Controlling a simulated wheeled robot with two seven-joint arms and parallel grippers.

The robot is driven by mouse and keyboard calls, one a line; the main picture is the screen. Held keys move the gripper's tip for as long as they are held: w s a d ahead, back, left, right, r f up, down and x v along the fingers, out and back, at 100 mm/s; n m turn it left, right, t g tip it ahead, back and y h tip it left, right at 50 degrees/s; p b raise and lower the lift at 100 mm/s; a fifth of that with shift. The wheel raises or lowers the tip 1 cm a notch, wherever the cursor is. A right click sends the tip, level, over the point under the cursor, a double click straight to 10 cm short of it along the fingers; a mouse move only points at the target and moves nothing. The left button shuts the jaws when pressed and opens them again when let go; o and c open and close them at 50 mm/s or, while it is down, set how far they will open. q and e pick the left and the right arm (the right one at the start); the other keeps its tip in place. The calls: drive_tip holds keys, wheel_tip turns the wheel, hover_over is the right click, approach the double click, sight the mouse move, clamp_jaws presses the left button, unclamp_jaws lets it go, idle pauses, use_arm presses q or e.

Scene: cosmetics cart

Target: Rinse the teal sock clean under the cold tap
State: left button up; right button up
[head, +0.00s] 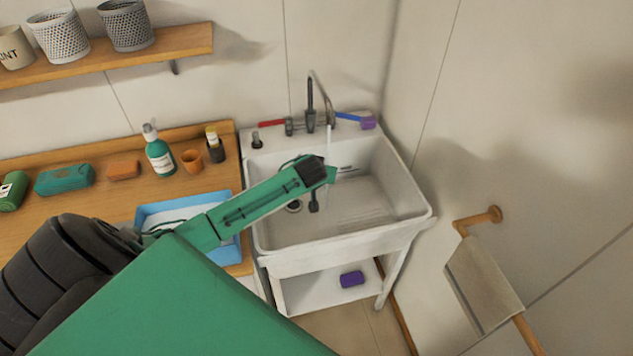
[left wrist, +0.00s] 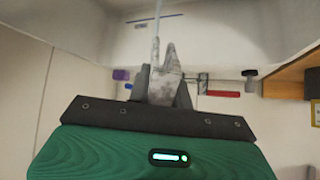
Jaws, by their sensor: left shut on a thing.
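My left gripper (head: 316,190) is over the sink basin (head: 375,190), close to the thin water stream (head: 329,140) from the tap (head: 311,110). In the left wrist view, my left gripper (left wrist: 165,95) is shut on a mottled grey-white thing (left wrist: 168,72), with the stream (left wrist: 156,42) meeting or passing beside it. It may be the sock, but no clear teal shows on it there. The tap has a red lever (head: 271,123) on the left and a blue lever (head: 348,117) on the right. My right gripper is not in view.
A blue tray (head: 145,212) is partly hidden behind my left arm. A teal bottle (head: 158,155), orange cup (head: 192,161) and soap-like blocks stand on the wooden counter. A purple object (head: 352,279) lies under the sink. A towel (head: 482,280) hangs at the right.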

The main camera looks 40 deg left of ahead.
use_arm(q)
drive_tip(key=w, duration=0.1)
drive_tip(key=w+b, duration=0.1)
drive_tip(key=w+a+b, duration=0.1)
drive_tip(key=shift+w+f, duration=0.25)
drive_tip(key=shift+f, duration=0.15)
drive_tip(key=shift+w+a+f+b, duration=0.15)
drive_tip(key=shift+w+b, duration=0.1)
drive_tip(key=shift+w, duration=0.25)
drive_tip(key=shift+w+a+f+b, duration=0.1)
drive_tip(key=shift+w+b, duration=0.1)
drive_tip(key=shift+w, duration=0.3)
drive_tip(key=shift+w+a, duration=0.15)
drive_tip(key=shift+w, duration=0.35)
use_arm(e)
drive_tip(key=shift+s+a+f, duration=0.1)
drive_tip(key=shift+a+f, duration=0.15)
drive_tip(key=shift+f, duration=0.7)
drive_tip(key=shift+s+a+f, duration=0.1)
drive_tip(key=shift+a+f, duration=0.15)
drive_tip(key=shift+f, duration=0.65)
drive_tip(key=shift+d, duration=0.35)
use_arm(q)
drive_tip(key=shift+d, duration=0.25)
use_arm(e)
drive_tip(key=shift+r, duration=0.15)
